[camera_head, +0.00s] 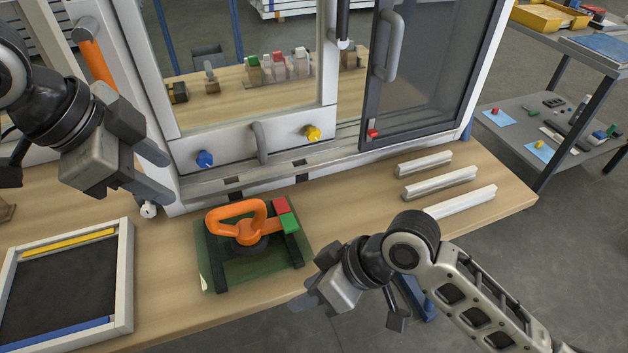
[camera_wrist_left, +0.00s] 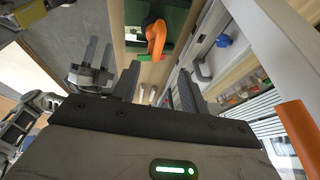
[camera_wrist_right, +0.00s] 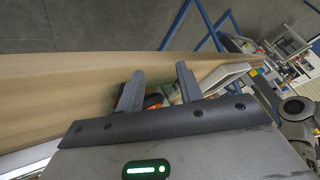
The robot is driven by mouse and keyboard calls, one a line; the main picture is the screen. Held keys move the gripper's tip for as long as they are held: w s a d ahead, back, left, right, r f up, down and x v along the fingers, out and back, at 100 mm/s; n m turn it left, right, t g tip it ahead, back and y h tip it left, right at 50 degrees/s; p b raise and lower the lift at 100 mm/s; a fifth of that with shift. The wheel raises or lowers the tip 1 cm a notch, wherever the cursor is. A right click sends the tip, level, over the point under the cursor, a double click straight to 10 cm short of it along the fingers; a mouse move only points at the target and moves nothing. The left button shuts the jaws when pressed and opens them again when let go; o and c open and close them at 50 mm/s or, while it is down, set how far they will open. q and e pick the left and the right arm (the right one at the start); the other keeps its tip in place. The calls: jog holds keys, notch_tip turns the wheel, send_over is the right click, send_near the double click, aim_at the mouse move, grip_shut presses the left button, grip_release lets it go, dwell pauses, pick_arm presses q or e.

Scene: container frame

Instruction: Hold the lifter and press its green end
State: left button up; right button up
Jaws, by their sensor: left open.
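The lifter (camera_head: 236,220) has an orange loop handle, a dark round base and a block with a red part and a green end (camera_head: 289,223) on its right. It rests on a green translucent pane (camera_head: 222,272) on the table. The lifter also shows in the left wrist view (camera_wrist_left: 155,35). In the right wrist view a bit of orange (camera_wrist_right: 153,100) shows between the fingers, mostly hidden. My left gripper (camera_head: 160,172) is open and empty, above and left of the lifter. My right gripper (camera_head: 303,290) is open and empty, near the table's front edge, right of the pane.
A white-framed tray (camera_head: 126,270) lies at the left. Behind the lifter stands a white frame (camera_head: 230,155) with blue (camera_head: 204,158) and yellow (camera_head: 313,133) knobs and a dark door (camera_head: 425,85). Several white bars (camera_head: 440,183) lie on the right of the table.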

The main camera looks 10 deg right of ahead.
aim_at(219, 211)
pick_arm(q)
jog(key=x, duration=1.6)
pick_arm(e)
jog(key=w+d+r+n+t+h, duration=0.1)
jog(key=w+d+r+n+h, duration=0.1)
jog(key=w+r, duration=0.9)
jog(key=shift+w+d+r+h, duration=0.15)
jog(key=shift+d+r+h, duration=0.15)
jog(key=shift+d+h, duration=0.2)
pick_arm(q)
grip_shut()
pick_arm(e)
grip_shut()
pick_arm(q)
jog(key=shift+r, duration=0.1)
pick_arm(e)
jog(key=w+d+r+n+g+y, duration=0.2)
jog(key=d+r+n+g+y, duration=0.2)
jog(key=n, duration=0.4)
jog(key=shift+w+r+g, duration=0.2)
jog(key=shift+w+g, duration=0.2)
jog(key=shift+g, duration=0.5)
